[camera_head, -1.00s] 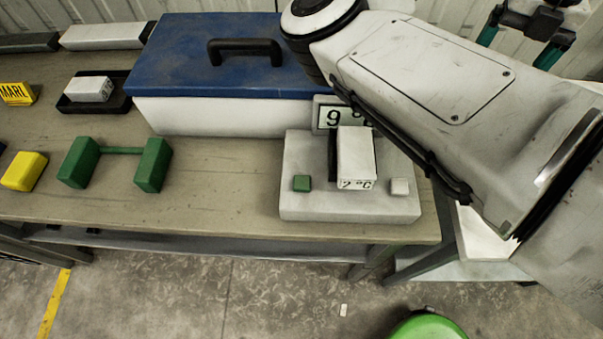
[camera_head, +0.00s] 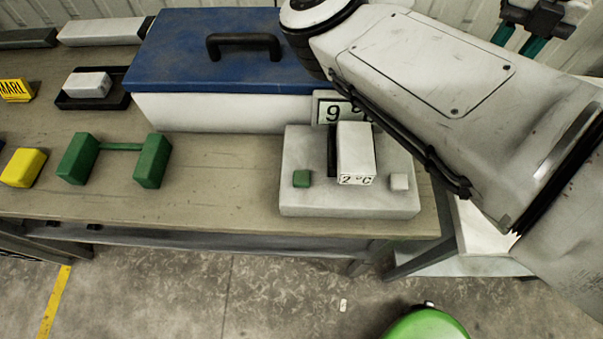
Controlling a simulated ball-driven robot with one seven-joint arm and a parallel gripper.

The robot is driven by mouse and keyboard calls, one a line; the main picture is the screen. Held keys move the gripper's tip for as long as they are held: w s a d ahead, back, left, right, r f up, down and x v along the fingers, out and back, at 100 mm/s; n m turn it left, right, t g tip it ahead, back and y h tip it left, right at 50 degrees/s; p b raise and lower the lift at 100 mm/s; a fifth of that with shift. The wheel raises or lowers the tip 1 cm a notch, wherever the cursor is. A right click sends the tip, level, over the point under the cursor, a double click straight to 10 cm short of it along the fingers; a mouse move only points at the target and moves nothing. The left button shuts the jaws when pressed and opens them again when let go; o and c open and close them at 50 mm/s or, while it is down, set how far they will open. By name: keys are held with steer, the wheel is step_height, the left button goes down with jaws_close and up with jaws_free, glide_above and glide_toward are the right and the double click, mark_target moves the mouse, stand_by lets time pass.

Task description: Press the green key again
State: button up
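The green key (camera_head: 301,179) is a small square block at the left front of the pale instrument (camera_head: 300,207). A white key (camera_head: 399,181) is at the instrument's right front. Between them, a white block (camera_head: 356,146) labelled "2 °C" stands in front of a dark upright plate. My gripper (camera_head: 519,44) is at the top right edge, far from the green key and raised, with its two teal fingers apart and nothing seen between them.
A blue-lidded box (camera_head: 190,62) stands behind the instrument. A green dumbbell-shaped piece (camera_head: 152,160), a yellow block (camera_head: 22,167) and a black tray (camera_head: 64,102) holding a pale block are left. Bare bench lies between dumbbell and instrument.

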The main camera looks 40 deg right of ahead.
jaws_close()
stand_by(1.0)
